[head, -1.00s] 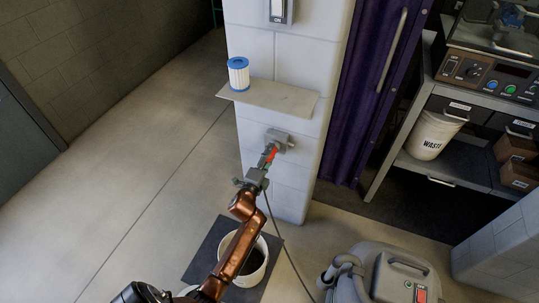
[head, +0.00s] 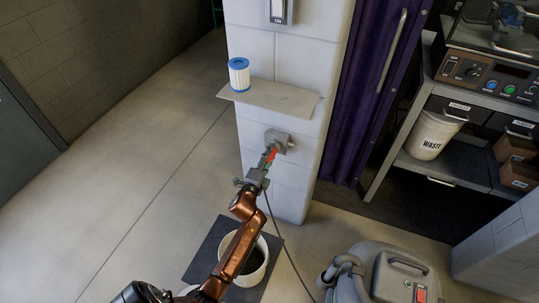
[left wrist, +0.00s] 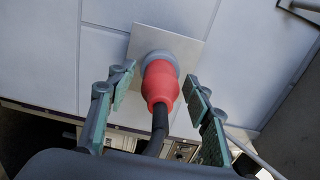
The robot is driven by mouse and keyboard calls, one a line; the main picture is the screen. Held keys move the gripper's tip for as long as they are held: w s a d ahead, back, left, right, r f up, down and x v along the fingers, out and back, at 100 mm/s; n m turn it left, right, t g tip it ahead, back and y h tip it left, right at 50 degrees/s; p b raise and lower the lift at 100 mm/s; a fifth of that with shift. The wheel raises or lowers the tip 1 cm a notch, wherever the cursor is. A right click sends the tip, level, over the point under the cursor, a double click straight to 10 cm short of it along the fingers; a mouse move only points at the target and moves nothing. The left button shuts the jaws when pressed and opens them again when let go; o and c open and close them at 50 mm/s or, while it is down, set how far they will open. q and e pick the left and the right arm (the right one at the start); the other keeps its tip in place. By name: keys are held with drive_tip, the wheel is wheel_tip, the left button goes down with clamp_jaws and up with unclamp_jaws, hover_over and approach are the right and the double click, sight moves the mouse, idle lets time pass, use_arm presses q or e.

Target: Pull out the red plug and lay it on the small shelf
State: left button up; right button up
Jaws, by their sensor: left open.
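The red plug (left wrist: 161,83) sits in a grey round socket (left wrist: 157,58) on a wall plate, and a black cable hangs from its back end. In the head view the plug (head: 272,155) shows as a small red piece at the grey socket box (head: 279,140) on the pillar. My left gripper (left wrist: 160,82) is open, with one finger on each side of the plug and a gap on both sides. The small shelf (head: 272,97) juts from the pillar above the socket. My right gripper is not in view.
A blue-and-white filter cartridge (head: 239,74) stands at the shelf's left end; the rest of the shelf is bare. A white bucket (head: 254,262) stands on a dark mat below my arm. A grey vacuum machine (head: 385,272) is at lower right.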

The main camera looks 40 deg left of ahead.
use_arm(q)
clamp_jaws()
drive_tip(key=shift+p+v, duration=0.45)
drive_tip(key=shift+v, duration=0.5)
drive_tip(key=shift+p+v, duration=0.7)
drive_tip(key=shift+v, duration=1.35)
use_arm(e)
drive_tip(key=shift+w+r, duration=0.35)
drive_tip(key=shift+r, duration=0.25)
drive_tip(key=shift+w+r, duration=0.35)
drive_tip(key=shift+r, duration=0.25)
use_arm(q)
drive_tip(key=p+v, duration=0.2)
drive_tip(key=v, duration=0.5)
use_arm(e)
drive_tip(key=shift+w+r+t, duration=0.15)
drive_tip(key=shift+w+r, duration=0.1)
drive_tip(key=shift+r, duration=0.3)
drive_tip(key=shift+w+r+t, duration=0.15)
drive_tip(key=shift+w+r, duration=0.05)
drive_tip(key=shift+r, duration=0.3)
use_arm(q)
drive_tip(key=shift+r, duration=0.1)
